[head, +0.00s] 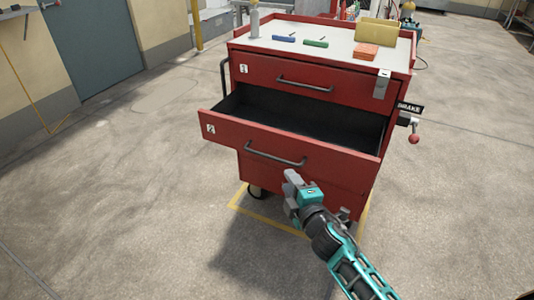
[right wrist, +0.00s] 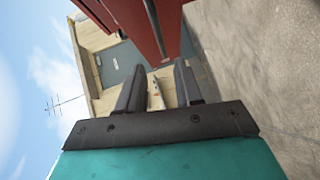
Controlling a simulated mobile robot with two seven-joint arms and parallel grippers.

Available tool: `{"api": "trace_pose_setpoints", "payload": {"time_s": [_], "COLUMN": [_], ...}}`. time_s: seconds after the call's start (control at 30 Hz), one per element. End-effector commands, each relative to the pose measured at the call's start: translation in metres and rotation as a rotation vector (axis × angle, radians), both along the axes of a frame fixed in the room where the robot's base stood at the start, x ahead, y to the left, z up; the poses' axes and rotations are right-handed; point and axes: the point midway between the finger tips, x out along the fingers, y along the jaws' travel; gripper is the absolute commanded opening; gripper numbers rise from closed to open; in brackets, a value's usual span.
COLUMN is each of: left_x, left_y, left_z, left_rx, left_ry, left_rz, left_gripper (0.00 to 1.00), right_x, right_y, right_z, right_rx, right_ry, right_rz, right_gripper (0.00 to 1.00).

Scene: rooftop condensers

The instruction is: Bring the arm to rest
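My right gripper (head: 292,177) is in front of the red tool cart, just below the handle (head: 276,154) of the drawer marked 2 in the head view. In the right wrist view its two fingers (right wrist: 158,84) stand apart with nothing held between them. The drawer marked 2 (head: 285,128) is pulled out, and its dark inside looks empty. The drawer marked 1 (head: 300,86) above it is shut. My left gripper is not in view.
A brake lever with a red knob (head: 413,138) sticks out at the cart's right. Open concrete floor (head: 130,200) lies left.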

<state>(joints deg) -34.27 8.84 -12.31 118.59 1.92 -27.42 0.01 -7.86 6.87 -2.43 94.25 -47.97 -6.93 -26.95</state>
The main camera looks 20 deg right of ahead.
Motion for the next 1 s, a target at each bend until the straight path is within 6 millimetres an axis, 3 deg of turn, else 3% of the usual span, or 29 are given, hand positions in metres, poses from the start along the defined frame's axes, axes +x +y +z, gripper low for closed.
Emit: {"api": "trace_pose_setpoints", "payload": {"time_s": [0.17,0.27,0.47,0.7,0.8,1.0], "left_x": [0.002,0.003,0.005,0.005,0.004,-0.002], "left_y": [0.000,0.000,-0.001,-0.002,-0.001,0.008], "left_z": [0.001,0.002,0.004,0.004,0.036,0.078], "left_rx": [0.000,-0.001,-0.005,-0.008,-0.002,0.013], "left_ry": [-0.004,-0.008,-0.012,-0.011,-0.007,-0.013], "left_rz": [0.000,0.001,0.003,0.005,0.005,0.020], "left_gripper": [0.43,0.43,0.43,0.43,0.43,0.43], "right_x": [-0.003,-0.019,-0.089,-0.180,-0.181,-0.185], "right_y": [0.002,0.008,0.044,0.109,0.106,0.096], "right_z": [-0.001,-0.009,-0.036,-0.050,-0.020,0.019], "right_rx": [0.024,0.144,0.680,1.303,1.318,1.301], "right_ry": [0.006,0.036,0.212,0.516,0.517,0.504], "right_rz": [-0.003,-0.019,-0.108,-0.252,-0.266,-0.286], "right_gripper": [0.35,0.35,0.35,0.35,0.35,0.35]}}
